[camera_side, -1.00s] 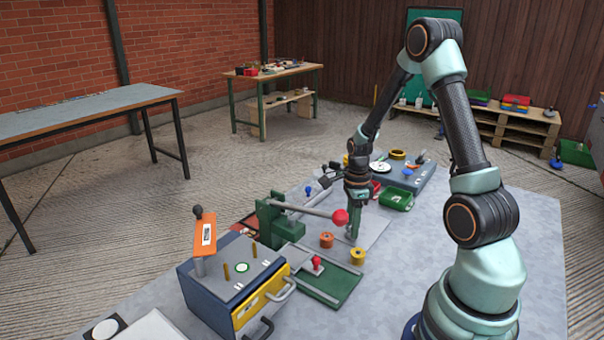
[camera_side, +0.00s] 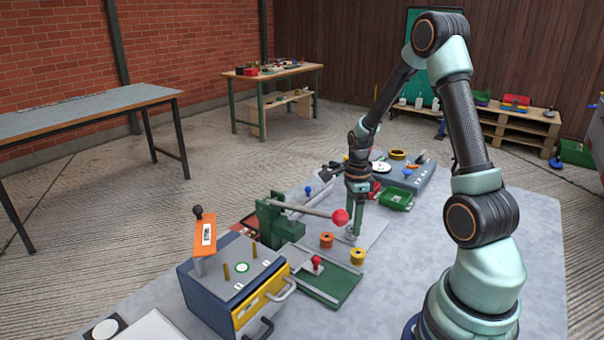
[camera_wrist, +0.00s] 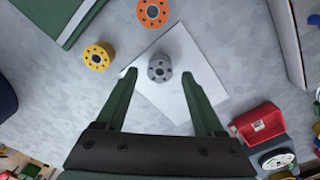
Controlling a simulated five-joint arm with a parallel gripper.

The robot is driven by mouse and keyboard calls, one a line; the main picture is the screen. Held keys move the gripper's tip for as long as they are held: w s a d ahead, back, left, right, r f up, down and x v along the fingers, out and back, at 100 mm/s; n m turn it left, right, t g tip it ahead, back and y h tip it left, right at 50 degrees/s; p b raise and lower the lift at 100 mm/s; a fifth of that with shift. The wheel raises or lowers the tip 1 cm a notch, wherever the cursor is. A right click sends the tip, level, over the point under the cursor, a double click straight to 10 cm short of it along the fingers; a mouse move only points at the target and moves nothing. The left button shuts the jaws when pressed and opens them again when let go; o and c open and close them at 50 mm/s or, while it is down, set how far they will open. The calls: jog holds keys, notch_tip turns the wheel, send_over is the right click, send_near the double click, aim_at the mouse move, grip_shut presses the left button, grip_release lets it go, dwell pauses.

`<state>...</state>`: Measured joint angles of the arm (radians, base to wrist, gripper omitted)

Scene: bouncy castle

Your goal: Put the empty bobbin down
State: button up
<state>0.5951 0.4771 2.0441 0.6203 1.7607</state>
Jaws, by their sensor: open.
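The grey bobbin (camera_wrist: 159,68) stands upright on a pale square sheet (camera_wrist: 206,80) in the wrist view. It shows no coloured winding. In the side view, the grey bobbin (camera_side: 350,238) is small and partly hidden at my gripper's tips. My gripper (camera_side: 356,231) points down over the sheet. In the wrist view its two green fingers are spread wide, one on each side of the bobbin, with clear gaps; neither touches it.
An orange bobbin (camera_side: 326,240) and a yellow bobbin (camera_side: 358,256) stand close by. A lever with a red knob (camera_side: 340,217) reaches near my gripper. A green plate (camera_side: 338,290) lies toward the front. A green tray (camera_side: 396,199) sits behind. Bare tabletop lies to the right.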

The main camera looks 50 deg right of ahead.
aim_at(351, 236)
notch_tip(351, 236, up, 10)
jog(key=s+a+r+n+t, duration=0.1)
jog(key=a+r+n, duration=0.4)
jog(key=a+n, duration=0.5)
jog(key=s+a+r+n+t, duration=0.1)
jog(key=a+r+n+t, duration=0.3)
jog(key=a+n, duration=0.7)
notch_tip(351, 236, up, 2)
jog(key=n, duration=0.6)
jog(key=shift+s+r+t, duration=0.15)
jog(key=shift+s+t, duration=0.1)
jog(key=shift+t, duration=0.05)
